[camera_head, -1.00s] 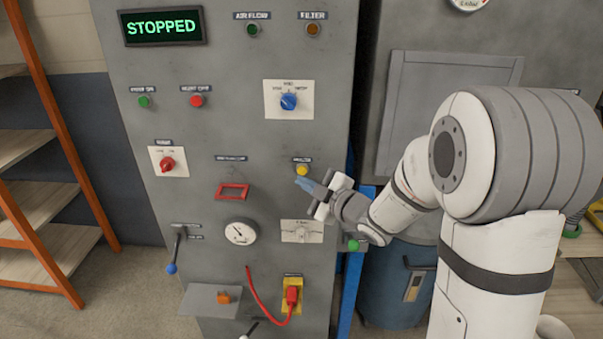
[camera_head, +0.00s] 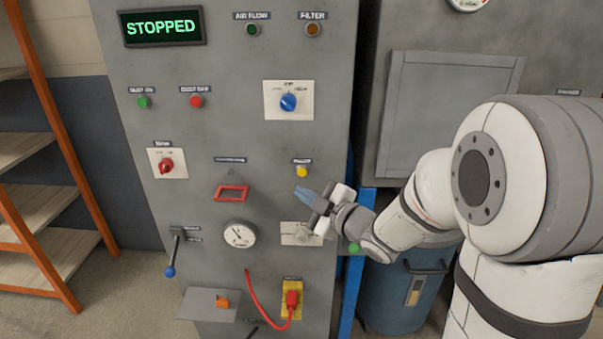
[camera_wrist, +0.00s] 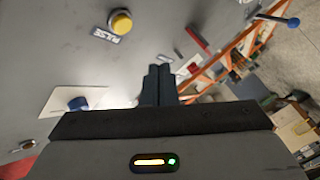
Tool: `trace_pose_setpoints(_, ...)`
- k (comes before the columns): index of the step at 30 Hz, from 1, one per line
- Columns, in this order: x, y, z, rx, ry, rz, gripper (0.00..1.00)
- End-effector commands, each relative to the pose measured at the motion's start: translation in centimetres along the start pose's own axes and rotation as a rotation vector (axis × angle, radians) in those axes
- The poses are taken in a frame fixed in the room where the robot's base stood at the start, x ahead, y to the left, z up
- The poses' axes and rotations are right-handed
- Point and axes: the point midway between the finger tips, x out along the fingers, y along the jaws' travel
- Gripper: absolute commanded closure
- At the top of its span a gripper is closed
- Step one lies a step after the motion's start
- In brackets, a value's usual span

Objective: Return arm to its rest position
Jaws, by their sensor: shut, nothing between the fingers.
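My gripper (camera_head: 303,194) is in front of the grey control panel (camera_head: 225,130), just below the yellow button (camera_head: 302,171). Its blue-grey fingers are together and hold nothing. In the wrist view my gripper (camera_wrist: 158,72) shows its two fingers side by side, with the yellow button (camera_wrist: 121,21) and its "PULSE" label above left. My gripper partly covers the pale plate (camera_head: 296,237) below it. The gap between fingertips and panel cannot be judged exactly.
The display (camera_head: 162,26) reads STOPPED. A lever with a blue knob (camera_head: 170,271), a red cable (camera_head: 261,309) and a small shelf (camera_head: 195,303) stick out low on the panel. A blue bin (camera_head: 395,300) stands at right. Orange shelving (camera_head: 62,140) stands at left.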

Motion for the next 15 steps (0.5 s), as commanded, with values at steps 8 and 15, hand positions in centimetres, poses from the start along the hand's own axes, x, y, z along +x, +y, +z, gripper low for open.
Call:
trace_pose_setpoints(8,-1.3,1.6,1.8,0.05,-0.176,0.027,1.0)
trace_pose_setpoints(15,-7.5,3.5,5.8,0.281,-0.613,0.106,1.0)
